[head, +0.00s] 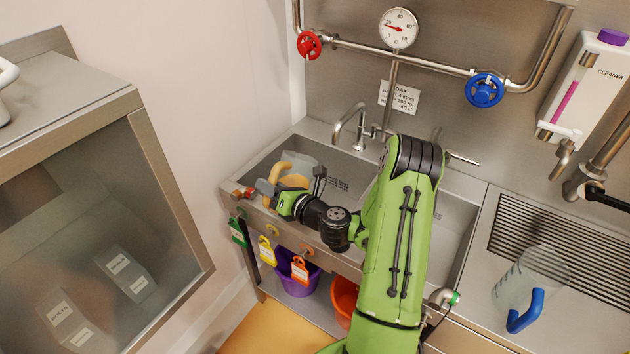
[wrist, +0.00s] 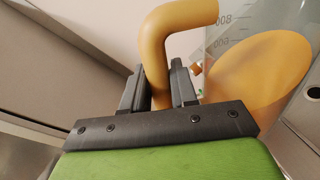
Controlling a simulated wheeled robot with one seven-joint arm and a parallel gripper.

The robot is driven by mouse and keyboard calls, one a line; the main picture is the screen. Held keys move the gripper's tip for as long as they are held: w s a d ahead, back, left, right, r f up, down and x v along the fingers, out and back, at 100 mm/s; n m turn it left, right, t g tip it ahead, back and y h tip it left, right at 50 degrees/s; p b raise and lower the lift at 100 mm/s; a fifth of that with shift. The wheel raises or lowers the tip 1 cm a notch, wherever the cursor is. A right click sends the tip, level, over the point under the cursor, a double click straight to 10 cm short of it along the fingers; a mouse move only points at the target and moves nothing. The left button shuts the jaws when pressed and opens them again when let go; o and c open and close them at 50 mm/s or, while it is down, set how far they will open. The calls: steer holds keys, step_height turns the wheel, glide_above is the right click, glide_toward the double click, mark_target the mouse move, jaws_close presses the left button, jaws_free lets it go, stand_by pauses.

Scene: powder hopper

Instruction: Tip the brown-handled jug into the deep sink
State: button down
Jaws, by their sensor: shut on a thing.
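The brown-handled jug (head: 295,181) is over the left basin of the sink in the head view. Its tan-orange handle (wrist: 154,60) stands between the jaws of my gripper (wrist: 160,88), which is shut on it. In the wrist view the jug's clear wall (wrist: 232,22) has volume marks, and a tan-orange oval area shows through or on it. My gripper also shows in the head view (head: 272,189), at the left basin's front edge. The deep sink (head: 343,161) has two basins; my arm hides part of them. I cannot tell whether anything is flowing from the jug.
A blue-handled jug (head: 528,285) stands on the ribbed drainboard at right. A curved tap (head: 350,116) rises behind the left basin. Coloured tags (head: 268,252) hang along the sink front. Purple (head: 297,282) and orange (head: 343,298) buckets stand below. A glass-fronted cabinet (head: 100,230) is at left.

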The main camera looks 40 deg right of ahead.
mark_target(286, 169)
steer(key=shift+w+d+r+m+p, duration=0.15)
steer(key=shift+d+r+m+p, duration=0.25)
steer(key=shift+r+p, duration=0.3)
steer(key=shift+f, duration=0.25)
steer(key=shift+w+d+r+m+g+y+p, duration=0.2)
steer(key=shift+d+r+m+p, duration=0.3)
steer(key=shift+p, duration=0.5)
steer(key=shift+w+d+r+m+g+y+p, duration=0.1)
steer(key=shift+d+r+m+g+p, duration=0.15)
steer(key=shift+m+p, duration=0.6)
steer(key=shift+w+d+f+m+p, duration=0.2)
steer(key=shift+d+f+m+p, duration=0.15)
steer(key=shift+d+f+m, duration=0.25)
steer(key=shift+w+d+r+m+g+p, duration=0.15)
steer(key=shift+d+m+p, duration=0.15)
steer(key=shift+d+m, duration=0.1)
steer(key=shift+w+d+r+m+g+p, duration=0.1)
steer(key=shift+d+r+m+p, duration=0.05)
steer(key=shift+d+m+p, duration=0.2)
steer(key=shift+d+y+p, duration=0.1)
steer(key=shift+y+p, duration=0.25)
steer(key=shift+y, duration=0.05)
